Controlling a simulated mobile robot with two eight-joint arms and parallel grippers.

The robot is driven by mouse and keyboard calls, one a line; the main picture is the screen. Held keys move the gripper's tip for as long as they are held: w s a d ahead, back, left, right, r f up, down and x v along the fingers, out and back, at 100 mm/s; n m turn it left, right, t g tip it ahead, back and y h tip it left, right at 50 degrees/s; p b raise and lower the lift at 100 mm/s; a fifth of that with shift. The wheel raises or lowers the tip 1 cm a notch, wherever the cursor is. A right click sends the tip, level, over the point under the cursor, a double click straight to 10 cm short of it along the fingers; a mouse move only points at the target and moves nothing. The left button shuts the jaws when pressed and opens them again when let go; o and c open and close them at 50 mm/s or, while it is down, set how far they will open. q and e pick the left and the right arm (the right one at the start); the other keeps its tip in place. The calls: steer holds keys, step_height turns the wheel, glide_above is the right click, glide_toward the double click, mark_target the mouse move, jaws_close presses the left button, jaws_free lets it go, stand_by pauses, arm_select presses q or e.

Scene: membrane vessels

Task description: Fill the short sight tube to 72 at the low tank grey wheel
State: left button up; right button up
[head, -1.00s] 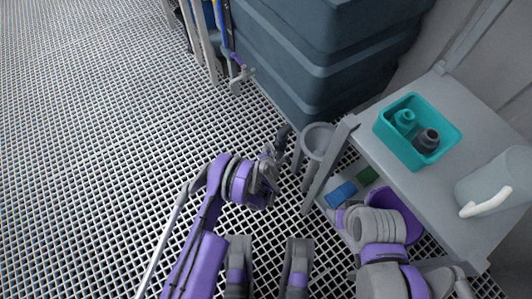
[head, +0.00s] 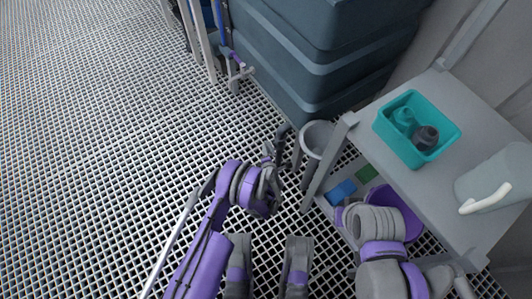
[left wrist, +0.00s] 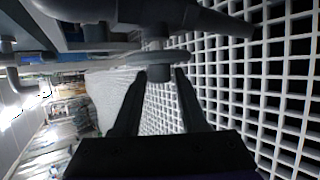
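My left gripper (head: 277,145) is low over the grating, left of a grey bin. In the left wrist view its two dark fingers (left wrist: 161,76) are apart, on either side of a short grey stub (left wrist: 159,73). The stub hangs under a grey disc (left wrist: 150,58), which may be the grey wheel. Narrow gaps seem to show beside the stub, so I see no firm hold. Dark pipework (left wrist: 185,14) runs above the disc.
Large blue-grey stacked containers (head: 320,62) stand at the back. A grey bench (head: 440,190) at right holds a teal tray (head: 452,142) with two small fittings and a pale jug (head: 495,180). The grey bin (head: 318,133) stands beside the bench leg. The grating (head: 90,150) at left is clear.

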arm_select(q)
steer(key=o, duration=0.3)
steer(key=p+v, duration=0.7)
steer(key=shift+s, duration=0.2)
steer(key=shift+r, duration=0.1)
